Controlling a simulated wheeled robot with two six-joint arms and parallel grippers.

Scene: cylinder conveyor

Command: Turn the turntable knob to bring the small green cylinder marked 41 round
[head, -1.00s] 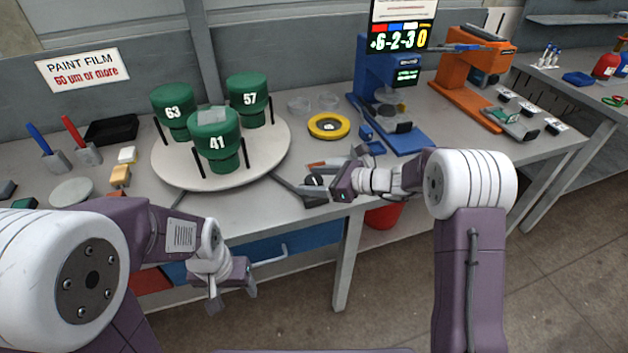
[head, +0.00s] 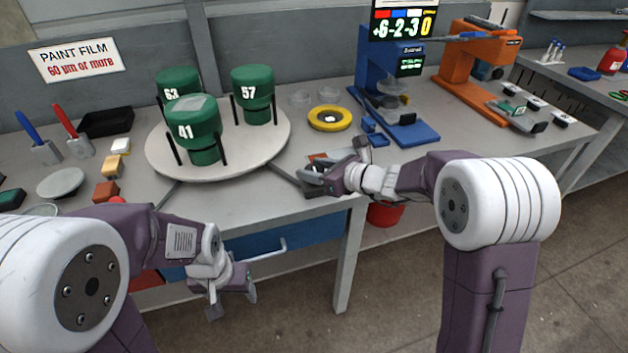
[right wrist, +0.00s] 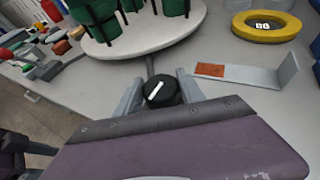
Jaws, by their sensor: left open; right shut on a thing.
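The green cylinder marked 41 (head: 200,128) stands at the front left of the round white turntable (head: 255,158), with a pale patch on its top. The cylinder marked 63 (head: 176,77) is behind it, partly covered by it. The cylinder marked 57 (head: 256,95) stands at the right. The black knob with a white line (right wrist: 160,92) sits at the bench front, between the fingers of my right gripper (right wrist: 161,84), which is shut on it. My right gripper also shows in the head view (head: 318,178). My left gripper (head: 233,298) is open and empty, low in front of the bench.
A yellow ring (head: 329,119) and a metal strip with an orange patch (right wrist: 240,75) lie near the knob. A blue device (head: 395,90) and an orange device (head: 470,75) stand to the right. Small blocks, a black tray (head: 106,122) and pen holders crowd the left.

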